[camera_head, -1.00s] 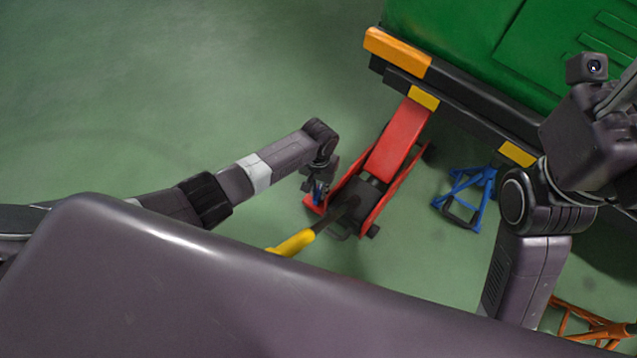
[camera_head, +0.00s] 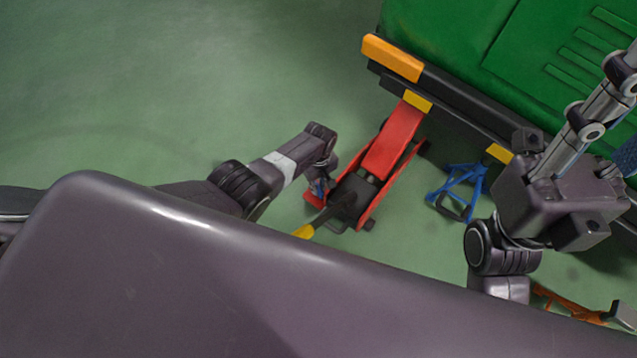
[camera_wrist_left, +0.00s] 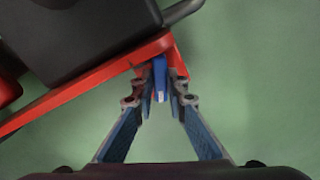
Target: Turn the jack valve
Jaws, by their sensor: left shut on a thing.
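The red floor jack (camera_head: 392,145) stands on the green floor with its front end at the dark bumper of a green vehicle. Its dark handle with a yellow grip (camera_head: 303,231) slants toward me. My left gripper (camera_head: 318,190) is low at the left rear corner of the jack. In the left wrist view, its fingers are closed in around the small blue jack valve (camera_wrist_left: 160,76) beside the red frame (camera_wrist_left: 80,88). My right gripper (camera_head: 607,105) is raised at the right edge, partly cut off, and its jaw state is unclear.
The green vehicle (camera_head: 470,35) with its black and yellow bumper (camera_head: 450,105) fills the upper right. A blue jack stand (camera_head: 460,190) is right of the jack. An orange stand (camera_head: 570,303) shows at the lower right. The floor on the left is clear.

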